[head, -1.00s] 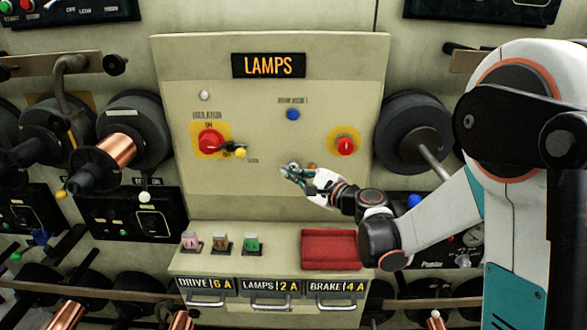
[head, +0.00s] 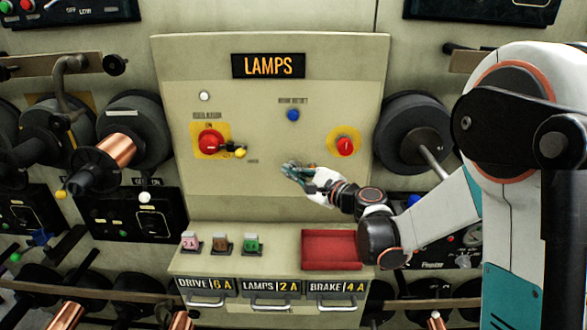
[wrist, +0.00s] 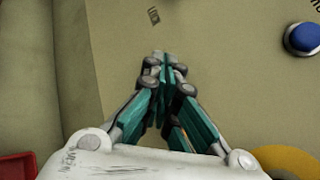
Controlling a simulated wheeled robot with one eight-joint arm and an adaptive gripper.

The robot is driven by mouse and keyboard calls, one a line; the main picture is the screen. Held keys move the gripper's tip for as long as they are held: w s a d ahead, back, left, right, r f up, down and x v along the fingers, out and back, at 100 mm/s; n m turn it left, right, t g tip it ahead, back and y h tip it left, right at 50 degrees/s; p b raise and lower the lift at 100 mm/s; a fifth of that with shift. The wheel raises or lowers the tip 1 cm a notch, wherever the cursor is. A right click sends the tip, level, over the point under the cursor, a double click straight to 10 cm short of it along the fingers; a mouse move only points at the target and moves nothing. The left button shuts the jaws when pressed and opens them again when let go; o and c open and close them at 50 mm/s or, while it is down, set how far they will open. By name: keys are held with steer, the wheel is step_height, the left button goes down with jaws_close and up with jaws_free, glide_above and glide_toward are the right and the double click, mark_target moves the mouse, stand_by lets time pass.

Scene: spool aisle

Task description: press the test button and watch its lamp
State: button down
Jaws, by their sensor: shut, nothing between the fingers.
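The LAMPS panel (head: 270,185) stands upright ahead of me. A blue round button (head: 292,115) sits on it below a small label that I cannot read clearly; it also shows at the right edge of the wrist view (wrist: 303,38). A small white lamp-like dome (head: 204,96) is at the panel's upper left. It looks pale, and I cannot tell whether it is lit. My gripper (head: 287,169) is in front of the panel, below the blue button and apart from it. Its fingertips (wrist: 161,60) are closed together and empty.
A red rotary switch (head: 210,141) with a yellow-tipped handle is at the left, and a red button (head: 345,146) on yellow at the right. Below, a shelf holds several small coloured blocks and a red tray (head: 331,237). Spools flank the panel.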

steer(key=shift+w, duration=0.15)
stand_by(0.3)
steer(key=shift+s, duration=0.95)
steer(key=s, duration=0.6)
steer(key=shift+b, duration=0.45)
steer(key=shift+a, duration=0.1)
